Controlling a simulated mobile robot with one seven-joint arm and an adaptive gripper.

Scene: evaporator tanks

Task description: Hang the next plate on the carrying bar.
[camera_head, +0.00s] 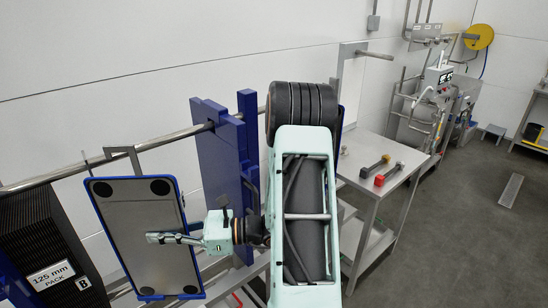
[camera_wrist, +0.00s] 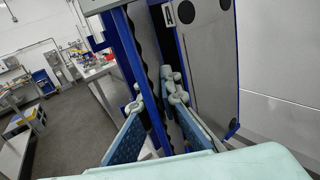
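The carrying bar (camera_head: 64,174) is a steel rail running along the wall at the left. A grey plate (camera_head: 146,236) with a blue rim and black round pads appears to hang from it by a metal hook (camera_head: 128,151). A grey panel with the same dark pads (camera_wrist: 209,62) fills the right of the wrist view.
A dark plate pack (camera_head: 32,225) labelled 125 mm and B stands at the far left. A blue upright block (camera_head: 213,160) stands by the bar. Clear floor (camera_head: 465,235) lies at the right.

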